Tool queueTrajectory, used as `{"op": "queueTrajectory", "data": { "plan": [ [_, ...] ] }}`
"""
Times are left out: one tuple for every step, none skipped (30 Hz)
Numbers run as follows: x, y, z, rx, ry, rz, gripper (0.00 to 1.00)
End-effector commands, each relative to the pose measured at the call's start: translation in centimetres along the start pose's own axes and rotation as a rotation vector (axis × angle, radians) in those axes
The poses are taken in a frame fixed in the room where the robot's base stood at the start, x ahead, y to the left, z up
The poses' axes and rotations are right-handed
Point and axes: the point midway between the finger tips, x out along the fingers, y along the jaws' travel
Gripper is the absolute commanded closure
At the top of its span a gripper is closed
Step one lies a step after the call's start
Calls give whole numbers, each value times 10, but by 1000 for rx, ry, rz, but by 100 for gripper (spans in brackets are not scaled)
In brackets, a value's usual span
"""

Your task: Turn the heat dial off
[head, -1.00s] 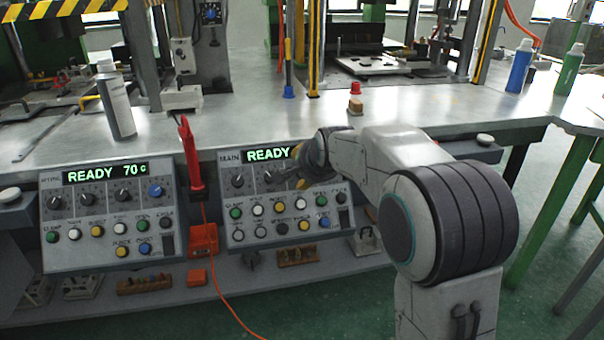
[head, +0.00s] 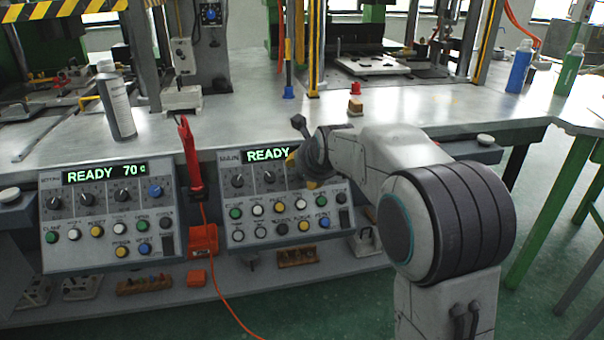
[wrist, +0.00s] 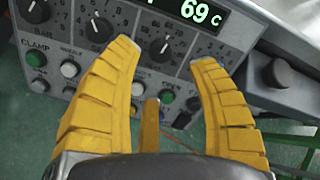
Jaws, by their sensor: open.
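The MAIN control panel (head: 262,215) has a row of dark dials below its READY display. My gripper (head: 300,171) is in front of the panel's upper right part and hides the dials there. In the wrist view my gripper (wrist: 164,57) is open and empty, its yellow fingers pointing at the dial row. One dark dial (wrist: 160,49) shows between the fingertips, and another dial (wrist: 97,29) lies beside the left fingertip. The right finger covers the panel beside them. The display (wrist: 192,12) reads 69 C. I cannot read which dial is the heat dial.
A second panel (head: 110,248) on the left shows READY 70 C and has a blue dial (head: 155,190). A red-handled tool (head: 190,160) hangs between the panels, with an orange cord. Buttons lie below the dials.

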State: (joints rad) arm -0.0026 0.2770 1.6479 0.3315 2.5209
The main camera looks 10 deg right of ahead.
Motion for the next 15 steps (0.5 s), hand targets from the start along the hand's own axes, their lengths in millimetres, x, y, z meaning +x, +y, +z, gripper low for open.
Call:
{"op": "queueTrajectory", "data": {
  "plan": [
    [6,1,-2,4,0,0,46],
    [8,2,-2,6,0,0,46],
    [12,2,-2,6,0,0,46],
    [15,2,-3,6,0,0,46],
    [18,2,-3,5,0,0,46],
    [23,3,-3,5,0,0,46],
    [27,3,-3,5,0,0,46],
    [29,2,-3,4,-1,0,46],
    [33,2,-3,4,0,0,46],
    [36,3,-3,4,0,0,46],
    [39,2,-3,4,-1,0,46],
    [42,2,-3,4,-1,0,46],
    [44,2,-3,4,-1,0,46],
    [47,2,-3,4,0,0,46],
    [50,2,-3,3,0,0,46]
  ]
}}
